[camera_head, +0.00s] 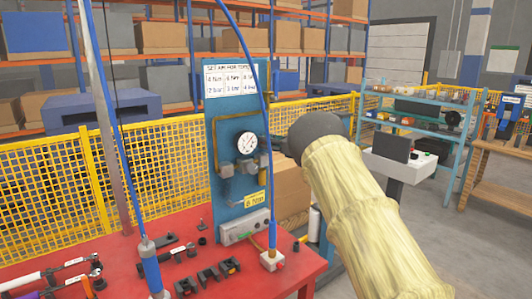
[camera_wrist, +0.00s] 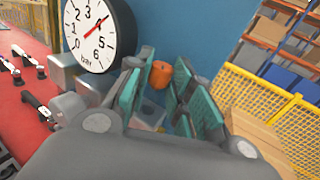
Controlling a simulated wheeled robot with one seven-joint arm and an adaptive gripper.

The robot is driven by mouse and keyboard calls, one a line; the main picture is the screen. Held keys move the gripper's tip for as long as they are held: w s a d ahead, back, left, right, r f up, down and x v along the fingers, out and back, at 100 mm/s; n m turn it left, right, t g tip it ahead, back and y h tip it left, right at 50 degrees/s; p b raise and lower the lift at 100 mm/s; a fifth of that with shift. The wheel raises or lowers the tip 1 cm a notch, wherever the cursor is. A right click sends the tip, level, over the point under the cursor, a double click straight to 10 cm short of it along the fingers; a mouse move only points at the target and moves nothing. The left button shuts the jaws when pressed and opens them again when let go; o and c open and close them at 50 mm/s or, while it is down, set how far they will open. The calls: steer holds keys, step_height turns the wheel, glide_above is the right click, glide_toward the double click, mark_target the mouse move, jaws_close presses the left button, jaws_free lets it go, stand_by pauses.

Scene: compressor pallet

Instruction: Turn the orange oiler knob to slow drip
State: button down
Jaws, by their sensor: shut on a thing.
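The orange oiler knob (camera_wrist: 159,82) shows in the wrist view between the green-padded fingers of my gripper (camera_wrist: 163,69). My gripper is shut on the knob, just in front of the blue panel (camera_wrist: 205,22). In the head view the knob is hidden behind my gripper and arm, which reach to the right side of the blue panel (camera_head: 223,150). How far the knob is turned and any drip cannot be seen.
A round pressure gauge (camera_wrist: 98,38) sits close left of my fingers; it also shows in the head view (camera_head: 246,144). A red table (camera_head: 130,265) holds tools and black fittings. A yellow mesh fence (camera_head: 160,160) stands behind. Blue hoses hang over the table.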

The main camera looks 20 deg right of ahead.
steer(key=shift+w+d+f+n+g+y+b, duration=0.1)
steer(key=shift+n+g+y+b, duration=0.4)
steer(key=shift+b, duration=0.3)
steer(key=shift+w+d+f+n+g+y+b, duration=0.1)
steer(key=shift+n+g+y+b, duration=0.3)
steer(key=shift+n+g+b, duration=0.25)
steer(key=shift+w+r+n+g+y+b, duration=0.1)
steer(key=shift+n+g+y+b, duration=0.55)
steer(key=shift+g+b, duration=0.5)
steer(key=shift+r+b, duration=0.15)
steer(key=shift+b, duration=0.2)
steer(key=c, duration=1.5)
jaws_free()
steer(key=shift+c, duration=0.2)
steer(key=shift+d, duration=0.1)
steer(key=shift+a+r+t+h+p, duration=0.1)
steer(key=shift+a+t+h+p, duration=0.25)
steer(key=shift+p, duration=0.35)
steer(key=m+t+p, duration=0.1)
steer(key=t+p, duration=0.1)
steer(key=shift+s+d+m+h+p, duration=0.1)
steer(key=shift+s+m+h+p, duration=0.1)
steer(key=shift+m+h+p, duration=0.15)
